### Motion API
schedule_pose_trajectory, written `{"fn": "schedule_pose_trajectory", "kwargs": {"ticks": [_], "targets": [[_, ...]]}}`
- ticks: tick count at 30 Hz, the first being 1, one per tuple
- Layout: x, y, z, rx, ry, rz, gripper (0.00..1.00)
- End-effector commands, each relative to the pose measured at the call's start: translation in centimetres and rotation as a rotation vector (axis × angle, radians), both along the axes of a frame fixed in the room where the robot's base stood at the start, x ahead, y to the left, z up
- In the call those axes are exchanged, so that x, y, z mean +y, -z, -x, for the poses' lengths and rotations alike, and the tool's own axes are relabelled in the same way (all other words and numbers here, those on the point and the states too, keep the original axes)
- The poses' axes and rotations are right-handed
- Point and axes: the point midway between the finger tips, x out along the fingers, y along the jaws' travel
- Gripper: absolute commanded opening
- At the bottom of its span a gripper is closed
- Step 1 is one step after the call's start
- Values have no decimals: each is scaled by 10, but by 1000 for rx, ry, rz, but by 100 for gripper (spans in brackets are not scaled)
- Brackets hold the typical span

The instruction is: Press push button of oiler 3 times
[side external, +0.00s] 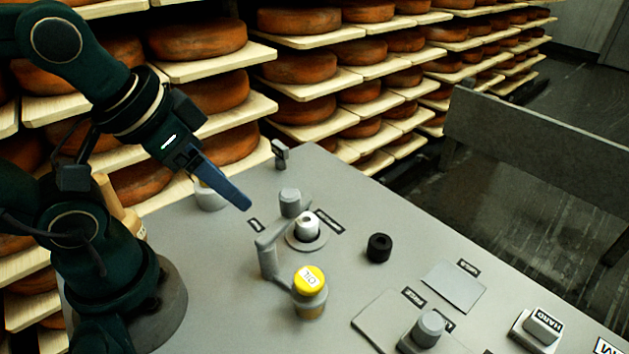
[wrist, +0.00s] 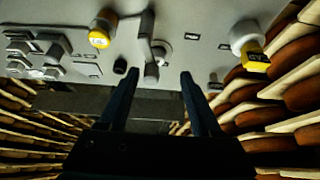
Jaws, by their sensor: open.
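The oiler (side external: 309,290) stands upright on the grey table in the side view, with a yellow top labelled OIL. It also shows at the upper left of the wrist view as a yellow-capped bottle (wrist: 100,34). My gripper (side external: 247,207) is above the table, up and to the left of the oiler, and apart from it. In the side view its fingers overlap and look like one dark blue finger. In the wrist view my gripper (wrist: 158,75) has two dark fingers spread apart with nothing between them.
Several grey blocks and plates are at the front right. Cheese shelves (side external: 230,110) stand behind the table.

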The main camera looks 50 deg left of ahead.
Motion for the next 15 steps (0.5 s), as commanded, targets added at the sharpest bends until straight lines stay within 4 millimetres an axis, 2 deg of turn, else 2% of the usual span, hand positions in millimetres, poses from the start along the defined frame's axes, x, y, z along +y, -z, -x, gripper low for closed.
{"fn": "schedule_pose_trajectory", "kwargs": {"ticks": [1, 4, 5, 15], "targets": [[0, 0, 0, 0, 0, 0, 42], [0, 0, 0, 0, 0, 0, 4], [0, 0, 0, 0, 0, 0, 0], [0, 0, 0, 0, 0, 0, 0]]}}
